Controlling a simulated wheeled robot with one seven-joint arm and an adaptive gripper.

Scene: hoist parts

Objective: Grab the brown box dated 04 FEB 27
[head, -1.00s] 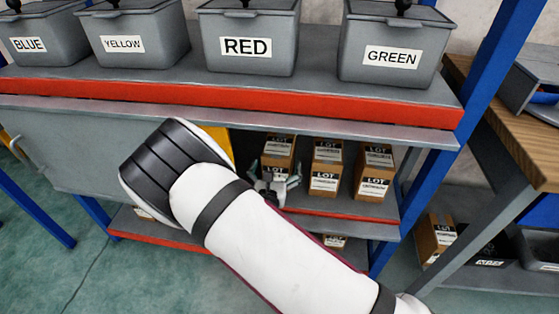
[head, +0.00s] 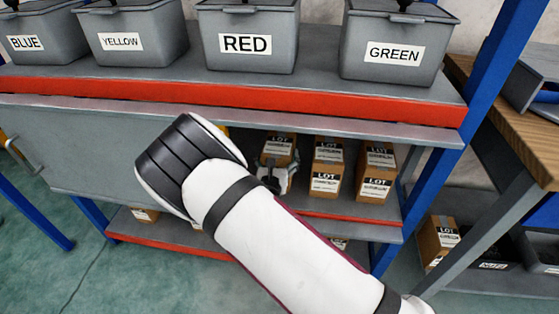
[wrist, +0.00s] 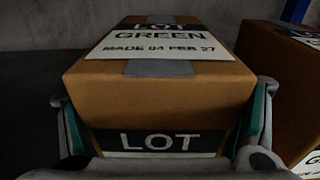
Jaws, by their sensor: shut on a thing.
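The brown box (wrist: 150,95) fills the middle of the wrist view. Its top label reads LOT GREEN, MADE 04 FEB 27, and a grey tape strip crosses it. My gripper (wrist: 160,135) is shut on this box, one finger against each side. In the head view my gripper (head: 277,175) is at the left end of the row of boxes on the middle shelf, and the held box (head: 279,148) shows partly behind it. The box's lower part is hidden there.
A neighbouring box (wrist: 285,85) is close on the right in the wrist view. The shelf above carries grey bins, including RED (head: 245,42) and GREEN (head: 393,52). A blue post (head: 480,95) stands at right.

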